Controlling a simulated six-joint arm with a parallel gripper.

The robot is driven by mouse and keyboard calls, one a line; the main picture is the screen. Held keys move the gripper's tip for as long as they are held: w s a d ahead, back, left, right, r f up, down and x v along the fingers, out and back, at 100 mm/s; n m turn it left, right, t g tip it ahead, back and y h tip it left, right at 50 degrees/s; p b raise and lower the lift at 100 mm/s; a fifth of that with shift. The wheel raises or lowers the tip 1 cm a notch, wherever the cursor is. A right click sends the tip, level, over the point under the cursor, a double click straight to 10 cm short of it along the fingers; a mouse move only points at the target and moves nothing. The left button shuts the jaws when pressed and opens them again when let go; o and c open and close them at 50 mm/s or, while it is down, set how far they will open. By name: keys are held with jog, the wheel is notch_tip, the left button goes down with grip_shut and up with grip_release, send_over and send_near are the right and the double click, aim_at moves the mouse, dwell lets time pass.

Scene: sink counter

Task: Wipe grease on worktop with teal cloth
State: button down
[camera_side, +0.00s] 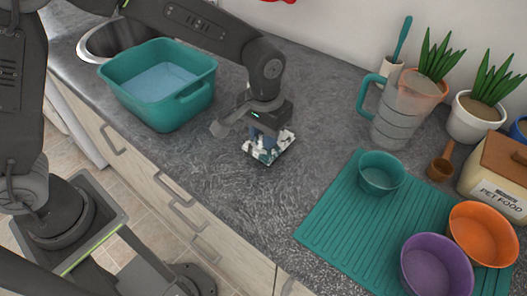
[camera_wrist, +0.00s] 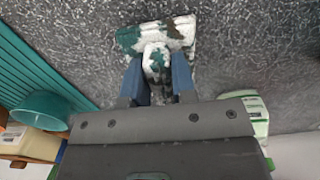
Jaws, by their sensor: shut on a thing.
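My gripper (camera_side: 262,134) is shut on the teal cloth (camera_side: 270,148), which is teal with white and dark patches. The cloth is down at the grey worktop (camera_side: 320,110), near the middle of the counter and right of the teal basin. In the wrist view the cloth (camera_wrist: 156,40) spreads out beyond the two blue fingers (camera_wrist: 158,80), with a bunched part between them. Whitish streaky marks that look like grease (camera_side: 215,158) show on the worktop left of the cloth. I cannot tell exactly where the marks end, as the worktop is speckled.
A teal basin (camera_side: 132,97) stands left of the gripper by the sink (camera_side: 98,42). To the right are a teal ribbed mat (camera_side: 335,225), a teal bowl (camera_side: 380,175), a purple bowl (camera_side: 436,268), an orange bowl (camera_side: 484,232), a clear jug (camera_side: 398,110) and potted plants (camera_side: 470,118).

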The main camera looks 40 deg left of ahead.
jog(key=shift+f, duration=0.2)
jog(key=shift+r, duration=0.15)
jog(key=shift+r, duration=1.9)
